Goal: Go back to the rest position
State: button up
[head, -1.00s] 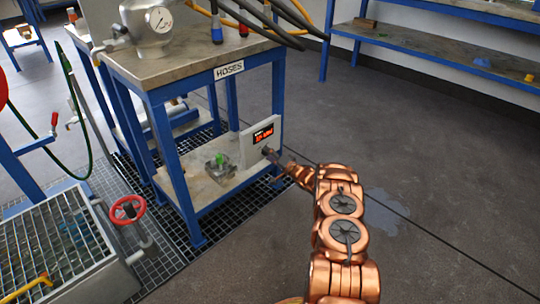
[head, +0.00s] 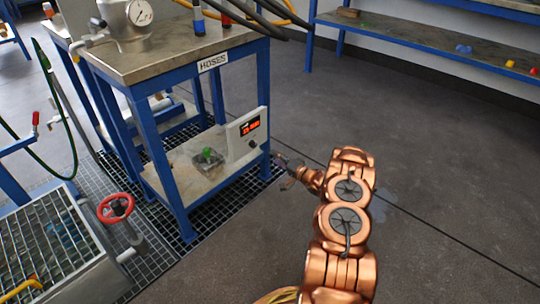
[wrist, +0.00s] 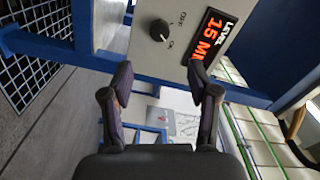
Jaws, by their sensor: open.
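My copper-coloured arm reaches forward from the lower right in the head view. My gripper (head: 287,170) is small there, just right of the table's front leg and apart from the control box. In the wrist view my gripper (wrist: 158,88) has its two dark fingers spread, with nothing between them. The pale control box (head: 234,132) stands on the lower shelf of the blue table. Its black knob (wrist: 160,30) and red lit display (wrist: 213,42) show beyond the fingertips in the wrist view. The display reads LEVEL and seems to show 15 MM.
The blue table (head: 165,57) marked HOSES carries a gauge vessel (head: 130,22) and hoses. A small metal part with a green top (head: 208,157) lies on its lower shelf. A red handwheel (head: 115,208) is at lower left. Open floor (head: 430,140) lies to the right.

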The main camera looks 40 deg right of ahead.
jog(key=shift+s, duration=0.3)
dwell(0.4)
